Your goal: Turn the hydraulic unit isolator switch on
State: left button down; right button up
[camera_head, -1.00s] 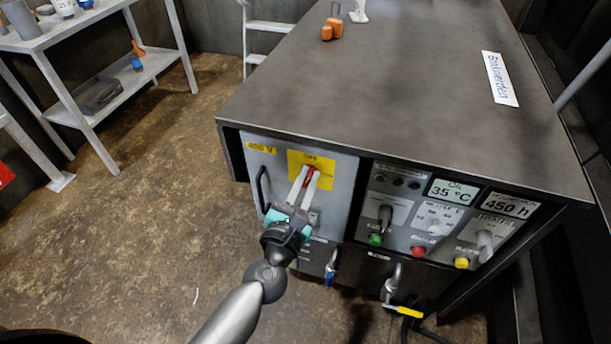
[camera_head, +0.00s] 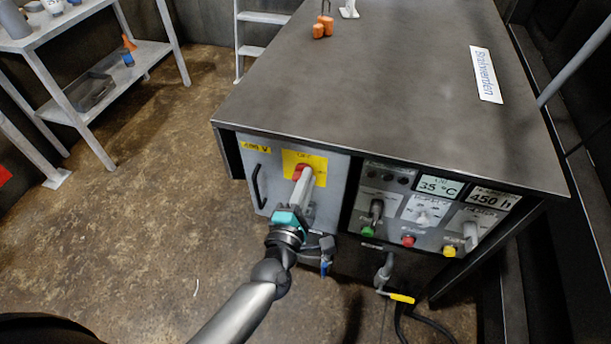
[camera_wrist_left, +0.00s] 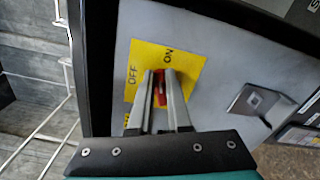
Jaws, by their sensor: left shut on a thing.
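The isolator switch is a red rotary handle (camera_head: 301,172) on a yellow plate (camera_head: 318,164) on the grey front panel (camera_head: 339,190) of the cabinet. The left wrist view shows the red handle (camera_wrist_left: 159,92) between my left fingers, and the yellow plate (camera_wrist_left: 190,62) carries the words OFF and ON. My left gripper (camera_head: 302,182) is shut on the red handle, reaching up from below. The fingers (camera_wrist_left: 160,84) hide part of the handle, and its exact setting is hard to tell. My right gripper is not in view.
Beside the switch, a black door handle (camera_head: 257,187) sticks out on the left. To the right is a control panel with displays (camera_head: 440,187), knobs and coloured buttons. A lever with a yellow grip (camera_head: 402,298) hangs below. A shelf (camera_head: 105,80) stands at far left.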

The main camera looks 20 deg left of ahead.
pick_arm(q)
jog(key=shift+f+m+p, duration=0.15)
jog(key=shift+m+p, duration=0.15)
jog(key=shift+m, duration=0.65)
jog(key=shift+f+m+p, duration=0.15)
jog(key=shift+m+p, duration=0.15)
jog(key=shift+m, duration=0.65)
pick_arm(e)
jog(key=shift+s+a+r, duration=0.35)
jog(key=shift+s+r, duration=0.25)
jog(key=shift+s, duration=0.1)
pick_arm(q)
jog(key=c, duration=0.9)
grip_release()
jog(key=shift+o, duration=0.2)
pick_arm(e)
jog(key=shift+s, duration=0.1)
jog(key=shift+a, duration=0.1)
